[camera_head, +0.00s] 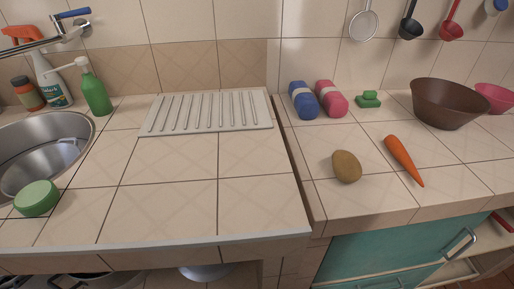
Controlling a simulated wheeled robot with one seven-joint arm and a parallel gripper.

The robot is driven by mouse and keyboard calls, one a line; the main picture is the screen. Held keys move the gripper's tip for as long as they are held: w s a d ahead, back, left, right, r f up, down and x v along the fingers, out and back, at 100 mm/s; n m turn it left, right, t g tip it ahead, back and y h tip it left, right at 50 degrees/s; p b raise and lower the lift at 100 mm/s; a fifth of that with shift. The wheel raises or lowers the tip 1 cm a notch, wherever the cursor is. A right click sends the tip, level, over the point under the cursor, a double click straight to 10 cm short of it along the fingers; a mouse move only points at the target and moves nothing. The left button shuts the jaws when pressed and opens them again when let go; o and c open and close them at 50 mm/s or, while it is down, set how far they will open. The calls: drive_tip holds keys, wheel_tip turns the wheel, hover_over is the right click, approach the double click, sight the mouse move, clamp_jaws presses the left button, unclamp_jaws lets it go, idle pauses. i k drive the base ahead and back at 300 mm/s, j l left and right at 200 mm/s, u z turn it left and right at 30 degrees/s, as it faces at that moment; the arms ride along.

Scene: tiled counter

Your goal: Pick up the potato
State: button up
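The potato (346,167) is a brown, oval lump lying on the right section of the tiled counter (362,197). It is a little back from the counter's front edge, to the left of an orange carrot. Nothing touches it and all of its upper side shows. My gripper is not in view.
A carrot (404,160) lies right of the potato. Behind are blue (304,99) and pink (331,98) rolls, a green sponge-like item (368,99) and a brown bowl (448,103). A drain board (207,112) and sink (45,150) are left. Utensils hang above.

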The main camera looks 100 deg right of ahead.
sight(347, 168)
drive_tip(key=k+j+z, duration=0.15)
drive_tip(key=z, duration=0.2)
drive_tip(key=k+j+z, duration=0.1)
drive_tip(key=z, duration=0.25)
drive_tip(key=k+z, duration=0.15)
drive_tip(key=z, duration=0.25)
drive_tip(key=k+j, duration=0.15)
drive_tip(key=k, duration=0.8)
